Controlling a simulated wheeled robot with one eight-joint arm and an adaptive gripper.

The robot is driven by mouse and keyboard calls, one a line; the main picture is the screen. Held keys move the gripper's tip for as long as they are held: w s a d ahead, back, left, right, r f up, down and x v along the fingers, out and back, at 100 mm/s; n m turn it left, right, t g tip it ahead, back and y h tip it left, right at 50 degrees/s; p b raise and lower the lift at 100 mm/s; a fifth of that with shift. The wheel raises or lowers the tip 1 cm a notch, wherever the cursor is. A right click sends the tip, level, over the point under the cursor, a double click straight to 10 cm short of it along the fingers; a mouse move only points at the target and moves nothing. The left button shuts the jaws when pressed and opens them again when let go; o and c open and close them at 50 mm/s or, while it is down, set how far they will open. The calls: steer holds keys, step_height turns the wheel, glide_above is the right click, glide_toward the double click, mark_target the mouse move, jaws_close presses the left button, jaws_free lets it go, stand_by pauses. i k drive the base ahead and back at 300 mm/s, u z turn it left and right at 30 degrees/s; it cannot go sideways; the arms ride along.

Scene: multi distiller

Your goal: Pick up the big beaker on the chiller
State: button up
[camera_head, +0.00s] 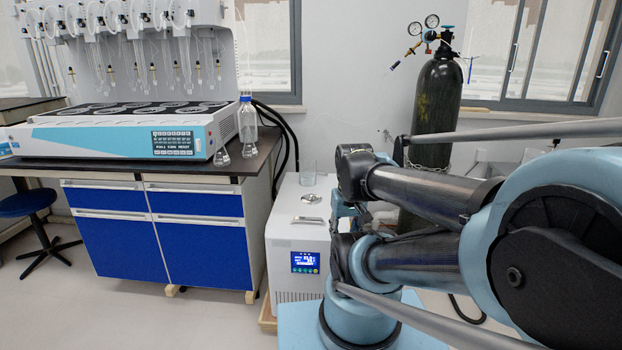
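The chiller (292,233) is a white box with a lit blue display on its front, standing on the floor right of the lab bench. A clear glass beaker (308,176) stands upright near the back of the chiller's top. It is faint against the pale wall. A round metal cap and a handle lie on the chiller's top in front of it. My arm is folded at the right, close to the chiller's right side, and covers part of that side. My gripper cannot be made out in this view.
A distiller (110,137) with hanging glassware fills the bench (205,168). A clear bottle (247,124) and small flasks stand at the bench's right end. A dark gas cylinder (437,97) stands behind my arm. Black hoses hang between bench and chiller. Floor at front left is clear.

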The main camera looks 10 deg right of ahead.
mark_target(307, 166)
steer(key=z, duration=2.4)
steer(key=k, duration=1.25)
steer(key=u, duration=1.5)
steer(key=i, duration=0.95)
